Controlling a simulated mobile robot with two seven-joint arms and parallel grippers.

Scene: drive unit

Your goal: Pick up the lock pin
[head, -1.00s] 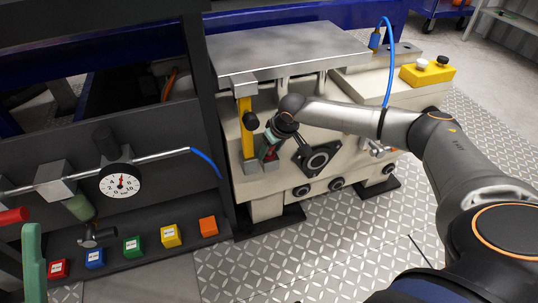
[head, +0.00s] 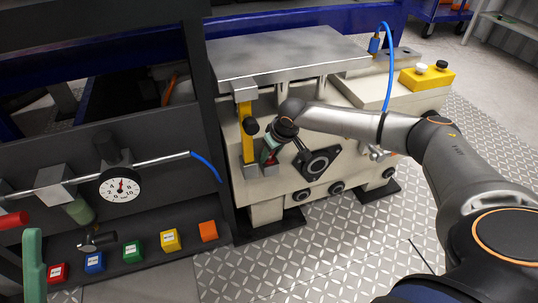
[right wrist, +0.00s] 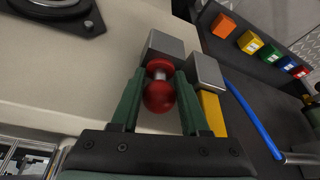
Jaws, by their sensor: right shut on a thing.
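The lock pin (right wrist: 158,97) has a red ball head, a pale neck and a red collar in the right wrist view. It stands out from a grey metal block (right wrist: 166,48) on the drive unit. My right gripper (right wrist: 157,82) has its two green fingers closed on the pin, one on either side of its head. In the head view my right gripper (head: 269,153) is low at the front of the drive unit, beside the yellow bar (head: 247,130). Only a bit of red shows between the fingers there. My left gripper is not in view.
The drive unit (head: 270,205) has a flat metal top plate (head: 285,50) above my gripper. A black flanged part (head: 318,162) sits just right of the gripper. A dark rack with a gauge (head: 121,186) and several coloured boxes stands left.

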